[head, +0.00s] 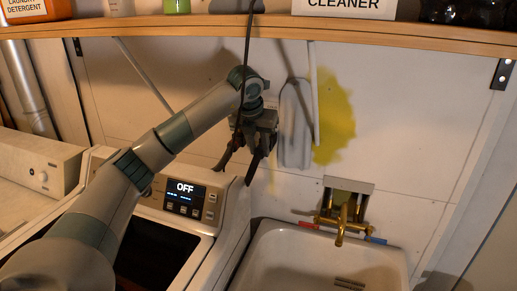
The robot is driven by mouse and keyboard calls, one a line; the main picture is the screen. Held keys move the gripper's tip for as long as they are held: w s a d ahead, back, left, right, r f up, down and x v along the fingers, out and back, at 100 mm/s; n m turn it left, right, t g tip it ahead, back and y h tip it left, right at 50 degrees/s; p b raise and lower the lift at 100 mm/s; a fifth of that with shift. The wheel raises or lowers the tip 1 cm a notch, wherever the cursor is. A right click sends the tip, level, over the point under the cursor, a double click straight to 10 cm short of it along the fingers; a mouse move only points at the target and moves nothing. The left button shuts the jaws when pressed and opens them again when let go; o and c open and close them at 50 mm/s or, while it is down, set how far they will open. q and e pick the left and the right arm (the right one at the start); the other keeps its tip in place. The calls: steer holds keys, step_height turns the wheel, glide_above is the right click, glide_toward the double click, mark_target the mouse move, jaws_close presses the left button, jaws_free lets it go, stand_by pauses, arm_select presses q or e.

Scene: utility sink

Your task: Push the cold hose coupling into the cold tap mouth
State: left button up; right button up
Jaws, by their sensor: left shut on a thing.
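The brass tap (343,217) is on the wall above the sink, with a red mark (308,225) at its left and a blue mark (376,240) at its right. The cold tap mouth is too small to make out. My left gripper (238,168) is left of the tap and higher, with its fingers pointing down. It is shut on the cold hose coupling, which is too dark and small to see clearly. A thin dark hose (249,25) hangs from above and passes at the gripper. My right gripper is out of view.
The white sink (300,262) is below the tap. A washer with an OFF display (185,188) stands left of it. A grey board-like thing (294,125) hangs on the wall between gripper and tap. A wooden shelf (200,27) with bottles runs above.

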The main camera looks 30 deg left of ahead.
arm_select(q)
steer(key=shift+w+a, duration=0.15)
steer(key=shift+w, duration=0.4)
steer(key=o, duration=1.2)
steer(key=shift+c, duration=0.2)
steer(key=shift+s+r+b, duration=0.2)
steer(key=shift+r+b, duration=0.1)
steer(key=shift+r, duration=0.25)
steer(key=b+v, duration=0.2)
steer(key=v, duration=0.4)
steer(key=shift+s+r, duration=0.1)
steer(key=shift+r, duration=0.05)
